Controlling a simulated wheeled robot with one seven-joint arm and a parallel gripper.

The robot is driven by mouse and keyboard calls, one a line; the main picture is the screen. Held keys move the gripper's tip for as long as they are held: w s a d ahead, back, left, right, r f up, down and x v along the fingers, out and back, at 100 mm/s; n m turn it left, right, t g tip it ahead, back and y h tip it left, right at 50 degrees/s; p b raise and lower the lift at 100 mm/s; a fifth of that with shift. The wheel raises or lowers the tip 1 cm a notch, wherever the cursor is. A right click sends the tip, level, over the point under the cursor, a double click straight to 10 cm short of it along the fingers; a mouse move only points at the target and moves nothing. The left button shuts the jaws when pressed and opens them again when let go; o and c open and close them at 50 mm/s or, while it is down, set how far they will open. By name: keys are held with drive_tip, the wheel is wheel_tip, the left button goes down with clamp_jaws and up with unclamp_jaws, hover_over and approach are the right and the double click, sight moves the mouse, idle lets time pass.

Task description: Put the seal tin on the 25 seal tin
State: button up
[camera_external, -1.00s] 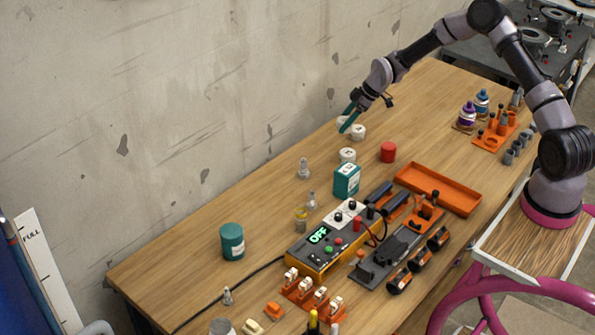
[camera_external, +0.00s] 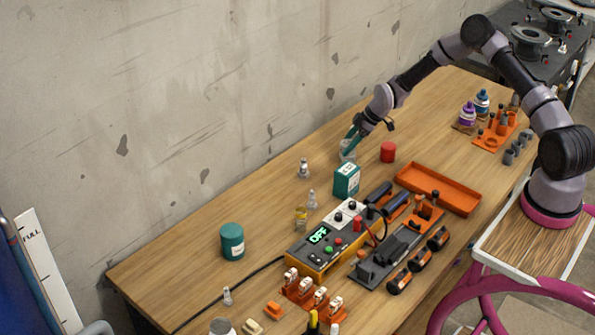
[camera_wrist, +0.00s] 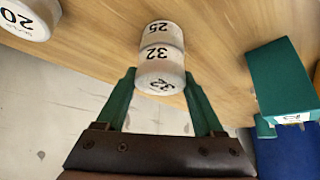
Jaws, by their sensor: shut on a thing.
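My gripper (camera_external: 350,141) is shut on a white seal tin marked 32 (camera_wrist: 158,68), with one green finger on each side of it in the wrist view. The white 25 seal tin (camera_wrist: 162,33) is right below the held tin and lined up with it. The two look touching or nearly so; I cannot tell if there is a small gap. In the external view the fingers partly cover the white tins (camera_external: 347,155). Another white tin marked 20 (camera_wrist: 28,18) shows at the top left of the wrist view.
A teal box (camera_external: 346,181) stands close in front of the tins, and a red tin (camera_external: 388,152) is to their right. An orange tray (camera_external: 438,189) and a control box (camera_external: 330,240) lie nearer.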

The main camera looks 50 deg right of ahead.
drive_tip(key=o, duration=1.4)
drive_tip(key=shift+f, duration=0.1)
drive_tip(key=shift+c, duration=0.2)
drive_tip(key=v, duration=1.2)
drive_tip(key=s+a+r+m+h, duration=0.1)
drive_tip(key=s+a+r+m, duration=0.1)
drive_tip(key=s+r, duration=0.6)
drive_tip(key=s+a+r+m+h, duration=0.25)
drive_tip(key=s+r, duration=0.25)
drive_tip(key=r, duration=0.6)
drive_tip(key=s+a+r+m, duration=0.1)
drive_tip(key=s+a+r, duration=0.2)
drive_tip(key=s+r, duration=0.5)
drive_tip(key=s+a+r+m+t, duration=0.1)
drive_tip(key=s+r, duration=0.4)
drive_tip(key=s, duration=0.5)
drive_tip(key=s+a+r+m+t+y, duration=0.1)
drive_tip(key=s+a+r+m, duration=0.2)
drive_tip(key=s, duration=0.8)
wheel_tip(320, 180, up, 3)
drive_tip(key=shift+f+m, duration=0.15)
drive_tip(key=shift+m, duration=1.1)
